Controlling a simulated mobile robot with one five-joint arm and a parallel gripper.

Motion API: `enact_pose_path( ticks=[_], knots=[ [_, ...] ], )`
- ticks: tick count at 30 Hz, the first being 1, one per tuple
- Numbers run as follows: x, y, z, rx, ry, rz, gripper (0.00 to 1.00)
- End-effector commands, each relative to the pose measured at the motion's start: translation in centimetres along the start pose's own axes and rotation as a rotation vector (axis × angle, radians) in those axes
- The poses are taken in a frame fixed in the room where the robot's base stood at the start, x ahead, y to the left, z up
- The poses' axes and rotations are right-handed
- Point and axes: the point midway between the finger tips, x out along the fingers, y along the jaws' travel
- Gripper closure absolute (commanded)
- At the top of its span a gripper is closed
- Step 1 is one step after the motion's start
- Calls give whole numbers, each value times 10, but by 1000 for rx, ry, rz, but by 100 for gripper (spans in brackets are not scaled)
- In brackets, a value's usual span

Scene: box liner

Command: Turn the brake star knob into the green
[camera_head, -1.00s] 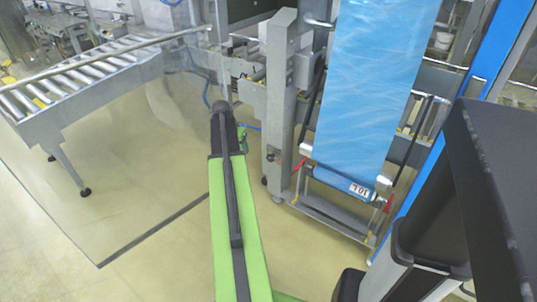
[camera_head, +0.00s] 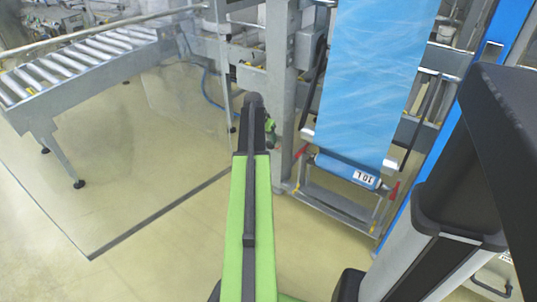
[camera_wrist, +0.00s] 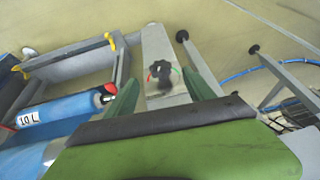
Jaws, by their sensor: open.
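The black star knob (camera_wrist: 160,71) sits on the face of a grey metal post in the wrist view. A red mark shows on its left and a green mark on its right. Which mark the knob points to is too small to tell. My gripper (camera_wrist: 158,88) is open, with its two green fingers spread to the left and right of the knob's line. The fingers seem apart from the knob. In the head view, my gripper (camera_head: 270,130) is beside the grey post (camera_head: 283,75), mostly hidden by my arm, and the knob cannot be made out.
A blue film roll (camera_head: 347,170) labelled 10 L hangs in a frame right of the post; it also shows in the wrist view (camera_wrist: 62,108). A roller conveyor (camera_head: 80,62) stands at the left. A blue hose (camera_wrist: 245,76) runs nearby. The floor between is clear.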

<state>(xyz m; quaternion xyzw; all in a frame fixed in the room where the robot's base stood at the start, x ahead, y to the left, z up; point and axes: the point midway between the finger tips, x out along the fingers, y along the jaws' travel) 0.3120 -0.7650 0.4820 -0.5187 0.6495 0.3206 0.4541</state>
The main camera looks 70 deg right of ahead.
Motion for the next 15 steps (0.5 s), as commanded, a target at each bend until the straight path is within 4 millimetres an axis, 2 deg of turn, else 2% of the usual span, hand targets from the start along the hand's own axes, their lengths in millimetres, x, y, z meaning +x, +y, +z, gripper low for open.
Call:
enact_pose_path(
  ticks=[1, 6, 10, 15],
  knots=[
    [23, 0, 3, 0, 0, 0, 38],
    [59, 0, 3, 0, 0, 0, 38],
    [75, 0, 2, 0, 0, 0, 38],
    [76, 0, 0, -1, 0, 0, 38]
  ],
)
